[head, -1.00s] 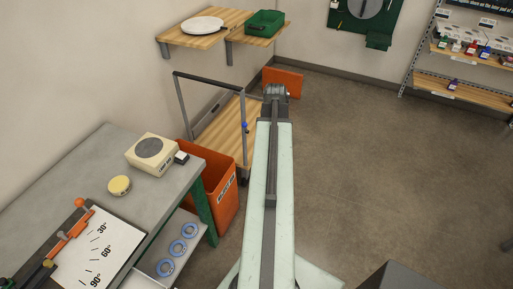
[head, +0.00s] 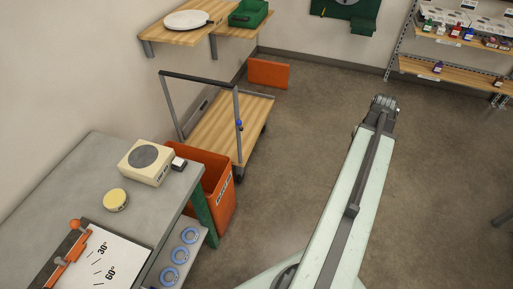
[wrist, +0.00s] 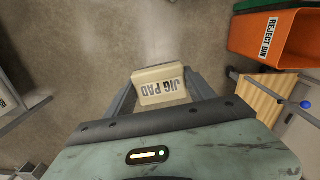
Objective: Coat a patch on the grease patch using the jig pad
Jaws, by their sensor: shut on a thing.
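My gripper (wrist: 162,92) is shut on the jig pad (wrist: 160,76), a cream block with "JIG PAD" lettering, which shows upside down in the wrist view. The pad sits between the two grey fingers, above bare floor. In the head view my arm reaches out to the right of the cart, and the gripper and pad are hidden. I cannot make out a grease patch in either view.

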